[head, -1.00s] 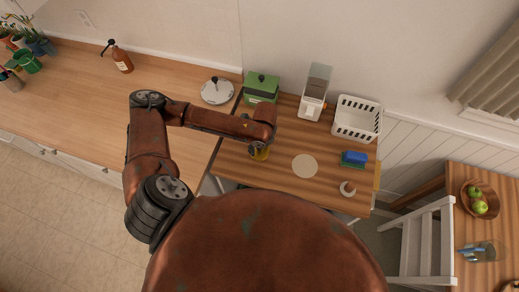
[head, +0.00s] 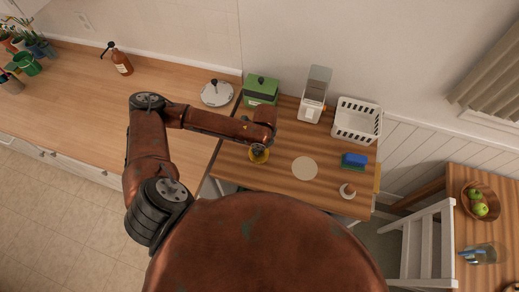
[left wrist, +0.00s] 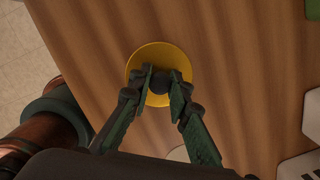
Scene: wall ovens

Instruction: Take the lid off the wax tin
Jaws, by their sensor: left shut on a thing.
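The wax tin shows as a small round yellow thing (head: 260,160) near the left edge of the small wooden table. In the left wrist view its round yellow lid (left wrist: 150,53) has a dark knob (left wrist: 172,80) in the middle. My left gripper (left wrist: 163,80) is shut on this knob, with a finger on either side. In the head view my left gripper (head: 260,149) is over the yellow thing, and the wrist partly hides it. The tin's body is hidden, so I cannot tell whether the lid rests on it or is raised. My right gripper is out of view.
A flat beige disc (head: 305,168) lies right of the tin, with bare wood between. A green box (head: 261,90), a white dispenser (head: 314,95) and a white basket (head: 357,120) stand behind.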

